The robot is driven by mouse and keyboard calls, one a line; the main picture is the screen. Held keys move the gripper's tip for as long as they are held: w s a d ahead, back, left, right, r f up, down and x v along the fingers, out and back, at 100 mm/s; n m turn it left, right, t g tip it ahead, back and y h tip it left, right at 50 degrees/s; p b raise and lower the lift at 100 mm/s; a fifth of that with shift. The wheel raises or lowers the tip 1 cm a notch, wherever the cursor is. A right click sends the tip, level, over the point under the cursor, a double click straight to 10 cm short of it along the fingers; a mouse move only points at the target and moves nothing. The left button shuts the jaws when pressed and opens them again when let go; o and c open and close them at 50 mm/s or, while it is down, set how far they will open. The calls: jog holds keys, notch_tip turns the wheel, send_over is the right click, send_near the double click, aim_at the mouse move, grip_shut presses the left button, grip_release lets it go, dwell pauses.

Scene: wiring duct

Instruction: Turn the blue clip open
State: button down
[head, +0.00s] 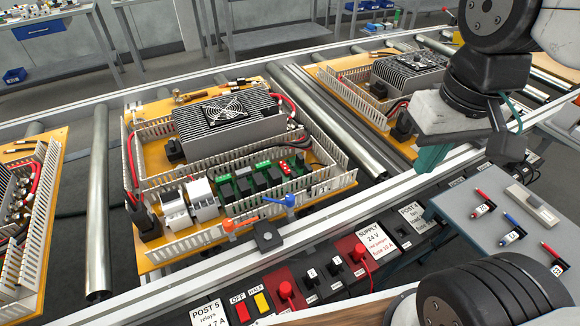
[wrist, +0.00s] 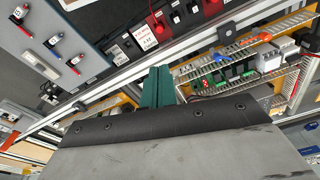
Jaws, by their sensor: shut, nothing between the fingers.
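The blue clip (head: 284,200) sits at the near wall of the slotted wiring duct on the middle board, its lever lying toward the left. It also shows small in the wrist view (wrist: 219,57). An orange clip (head: 236,224) is to its left on the same duct wall; the wrist view shows it too (wrist: 259,40). My gripper (head: 431,160), with teal fingers, is shut and empty. It hangs to the right of the blue clip, well apart from it, above the conveyor's near rail. In the wrist view the fingers (wrist: 157,86) point up the picture.
A black block (head: 267,236) stands on the near rail just below the clips. A panel with red and yellow buttons (head: 262,302) runs along the front. A grey table (head: 490,225) holds several pens at right. A finned power unit (head: 229,124) stands behind the duct.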

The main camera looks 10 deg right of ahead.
jog(key=w+a+f+m+g, duration=0.1)
jog(key=w+a+f, duration=0.25)
jog(key=w, duration=0.25)
jog(key=w+a+f+m+g+y, duration=0.1)
jog(key=w+a+f+m, duration=0.1)
jog(key=w+a, duration=0.35)
jog(key=w+a+f+m+g, duration=0.1)
jog(key=w+a+f, duration=0.25)
jog(key=w, duration=0.35)
jog(key=shift+m+g, duration=0.3)
jog(key=shift+m, duration=0.4)
jog(key=a+f, duration=0.2)
jog(key=f, duration=0.3)
jog(key=w+a+f, duration=0.1)
jog(key=a+f, duration=0.2)
jog(key=f, duration=0.2)
jog(key=a+f, duration=0.2)
jog(key=f, duration=0.4)
jog(key=shift+w+a, duration=0.2)
jog(key=shift+w, duration=0.05)
